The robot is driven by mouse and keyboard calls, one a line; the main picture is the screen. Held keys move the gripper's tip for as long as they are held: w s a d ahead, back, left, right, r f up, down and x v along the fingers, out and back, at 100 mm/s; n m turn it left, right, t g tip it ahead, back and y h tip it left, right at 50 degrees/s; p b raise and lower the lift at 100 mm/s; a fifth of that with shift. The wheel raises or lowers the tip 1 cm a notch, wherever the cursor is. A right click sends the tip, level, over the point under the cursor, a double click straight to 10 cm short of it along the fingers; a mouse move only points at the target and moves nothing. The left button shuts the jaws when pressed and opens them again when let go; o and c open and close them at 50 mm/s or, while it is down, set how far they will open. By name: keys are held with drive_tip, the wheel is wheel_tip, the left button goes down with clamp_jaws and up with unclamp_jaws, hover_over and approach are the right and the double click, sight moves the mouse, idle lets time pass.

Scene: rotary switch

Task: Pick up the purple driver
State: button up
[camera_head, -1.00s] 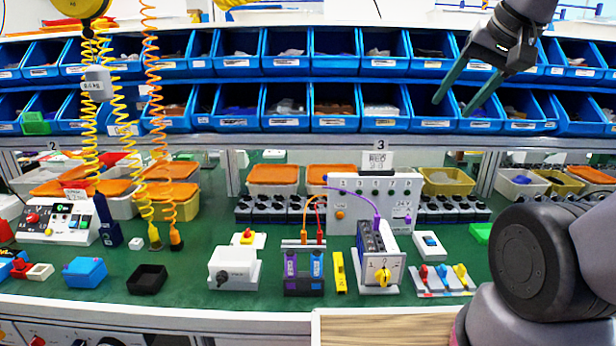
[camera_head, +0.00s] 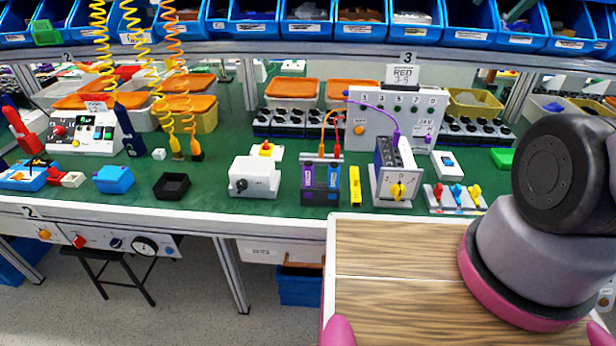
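I cannot make out a clear purple driver. Purple shows on a plug (camera_head: 397,137) with a purple lead at the white numbered panel, and on a slim upright face (camera_head: 309,178) in a small dark unit (camera_head: 320,197) near the bench's front edge. A dark blue upright tool-like thing (camera_head: 130,143) stands beside the control box at left, and a red-handled one (camera_head: 18,128) leans at the far left. My gripper is out of view; only a thick grey joint of my arm shows at right.
The green bench (camera_head: 225,165) holds a white switch box (camera_head: 254,177), a rotary switch with yellow knob (camera_head: 398,189), a yellow block (camera_head: 354,186) and a black tray (camera_head: 172,186). Blue bins (camera_head: 360,28) line the shelf above. A wooden top (camera_head: 400,262) lies in front.

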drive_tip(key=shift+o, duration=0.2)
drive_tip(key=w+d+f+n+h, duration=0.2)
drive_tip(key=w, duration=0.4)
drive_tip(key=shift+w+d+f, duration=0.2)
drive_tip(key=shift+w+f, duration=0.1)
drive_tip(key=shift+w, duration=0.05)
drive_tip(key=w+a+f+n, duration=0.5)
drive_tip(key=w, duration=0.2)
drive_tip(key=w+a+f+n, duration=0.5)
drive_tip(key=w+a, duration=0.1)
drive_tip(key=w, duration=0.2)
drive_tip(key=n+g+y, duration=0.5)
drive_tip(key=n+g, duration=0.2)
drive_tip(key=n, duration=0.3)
hover_over(313, 163)
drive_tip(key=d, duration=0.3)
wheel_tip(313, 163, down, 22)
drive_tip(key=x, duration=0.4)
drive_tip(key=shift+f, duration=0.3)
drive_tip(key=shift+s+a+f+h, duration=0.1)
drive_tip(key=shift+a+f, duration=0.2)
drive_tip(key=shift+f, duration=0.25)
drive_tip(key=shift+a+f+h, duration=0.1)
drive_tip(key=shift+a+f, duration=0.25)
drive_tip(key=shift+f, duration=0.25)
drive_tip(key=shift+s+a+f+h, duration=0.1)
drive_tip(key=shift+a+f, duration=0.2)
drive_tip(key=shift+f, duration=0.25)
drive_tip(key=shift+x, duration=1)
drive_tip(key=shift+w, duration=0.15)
